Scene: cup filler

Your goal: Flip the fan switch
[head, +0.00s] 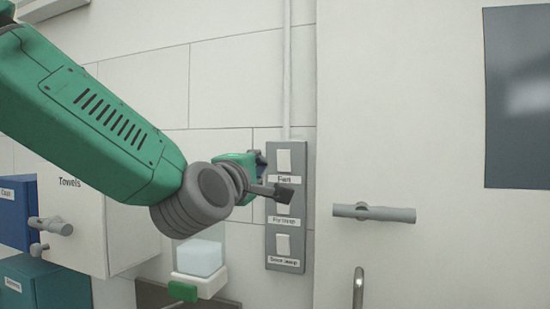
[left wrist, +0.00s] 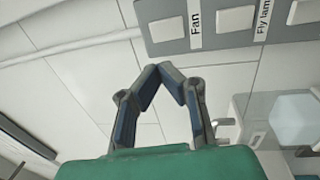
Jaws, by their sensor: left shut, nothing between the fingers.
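A grey switch panel (head: 271,240) with white rocker switches is mounted on the tiled wall. The fan switch (head: 284,160) is the top one, above a "Fan" label. The middle switch, labelled "Fly lamp", is partly hidden behind my fingers in the head view. My left gripper (head: 285,192) is shut and empty, in front of the panel just below the fan switch. In the left wrist view the gripper (left wrist: 163,68) has its fingertips together, below the panel (left wrist: 230,38); the fan switch (left wrist: 167,28) shows above them. I cannot tell whether the fingers touch the panel. My right gripper is out of view.
A white door with a grey handle (head: 374,213) is right of the panel. A soap dispenser (head: 200,258) hangs below my left arm. A towel box (head: 75,215) and blue boxes (head: 15,212) stand at left. A conduit (head: 287,70) runs up from the panel.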

